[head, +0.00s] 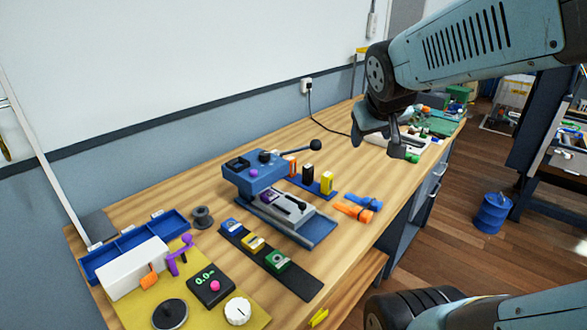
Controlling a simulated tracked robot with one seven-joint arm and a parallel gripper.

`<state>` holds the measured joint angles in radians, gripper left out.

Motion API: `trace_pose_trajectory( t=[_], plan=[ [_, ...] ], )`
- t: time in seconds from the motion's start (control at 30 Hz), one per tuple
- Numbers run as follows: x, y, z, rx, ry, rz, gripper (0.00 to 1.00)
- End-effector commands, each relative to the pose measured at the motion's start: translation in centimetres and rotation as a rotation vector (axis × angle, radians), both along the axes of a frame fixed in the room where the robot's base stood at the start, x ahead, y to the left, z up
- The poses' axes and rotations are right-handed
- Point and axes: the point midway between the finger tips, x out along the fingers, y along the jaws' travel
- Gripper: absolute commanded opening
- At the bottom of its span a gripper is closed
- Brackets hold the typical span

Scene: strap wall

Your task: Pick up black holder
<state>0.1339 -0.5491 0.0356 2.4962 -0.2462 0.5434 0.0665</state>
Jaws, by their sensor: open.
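A small black upright block (307,174), which looks like the black holder, stands in a blue rack (326,194) in the middle of the bench. It is between an orange block (291,165) and a yellow block (327,182). My gripper (382,147) is open and empty in the head view. In the picture it is up and to the right of the black block, apart from it. The lower part of the block is hidden in the rack.
A blue press (256,176) with a lever stands left of the rack. Orange and blue clamps (358,209) lie to its right. A dark strip (271,262) with coloured blocks lies in front. Bare wooden bench (340,250) shows near the front edge.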

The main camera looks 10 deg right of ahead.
Motion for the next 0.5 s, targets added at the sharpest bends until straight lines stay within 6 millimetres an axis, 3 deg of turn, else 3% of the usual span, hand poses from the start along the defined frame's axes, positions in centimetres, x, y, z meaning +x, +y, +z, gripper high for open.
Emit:
trace_pose_trajectory(
  t=[0.2,0.5],
  plan=[
    [6.5,-3.6,-2.1,-0.118,-0.089,0.056,0.62],
    [13.4,-6.1,-6.5,-0.160,-0.199,0.233,0.62]
  ],
)
